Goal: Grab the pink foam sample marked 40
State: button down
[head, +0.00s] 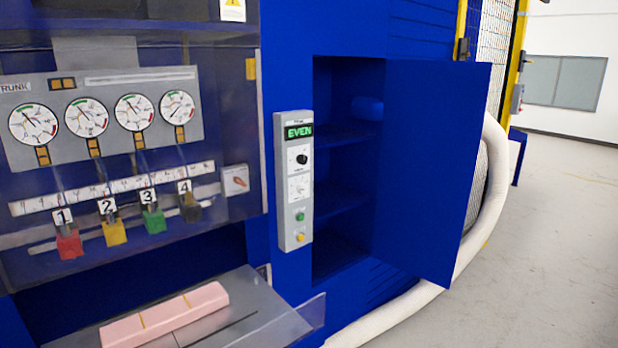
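A long pink foam block (165,317) lies on a grey tray (262,318) at the lower left of the head view. Thin yellowish lines cross its top; I cannot read any number 40 on it. No other pink sample shows. My gripper is not in view.
A blue machine has a gauge panel behind a clear cover (235,110) above the tray. A grey control box (293,180) reads EVEN. An open blue door (430,165) stands out to the right of empty-looking shelves (345,200). A white hose (400,308) curves along the floor; floor at right is clear.

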aim_at(133, 331)
jog(key=k+l, duration=0.1)
jog(key=k, duration=0.85)
jog(key=u, duration=0.05)
